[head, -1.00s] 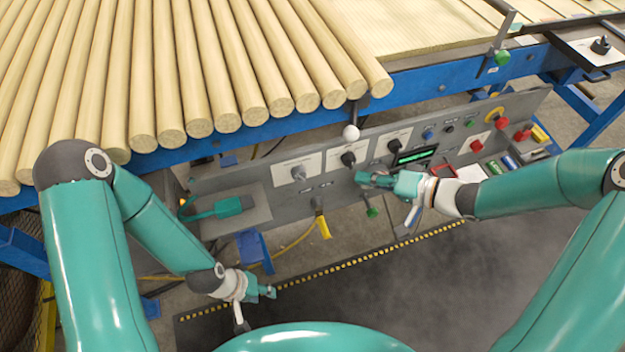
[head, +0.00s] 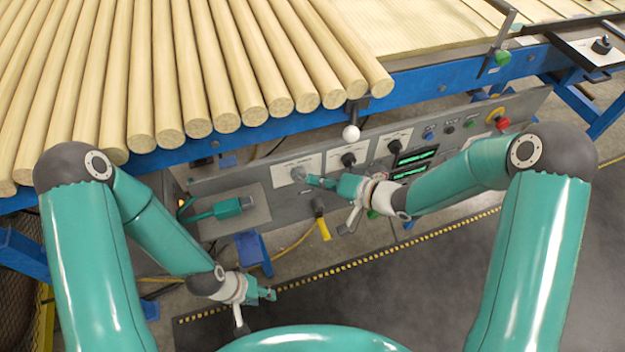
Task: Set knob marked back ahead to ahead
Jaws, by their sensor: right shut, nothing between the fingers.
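The control panel carries a row of knobs on white plates. A grey knob (head: 298,174) is at the left, a black knob (head: 348,159) is in the middle and another black knob (head: 394,146) is to the right. The plate lettering is too small to read, so I cannot tell which is marked back ahead. My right gripper (head: 311,180) is shut and empty, its tips just right of the grey knob; I cannot tell whether they touch it. My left gripper (head: 270,294) hangs low by the floor mat, away from the panel; its finger opening is unclear.
Wooden poles (head: 190,80) lie above the panel behind a blue rail (head: 440,80). A white ball-topped lever (head: 351,133) sticks out above the middle knob. Green displays (head: 414,157), a red button (head: 502,124) and a teal connector (head: 227,208) are on the panel.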

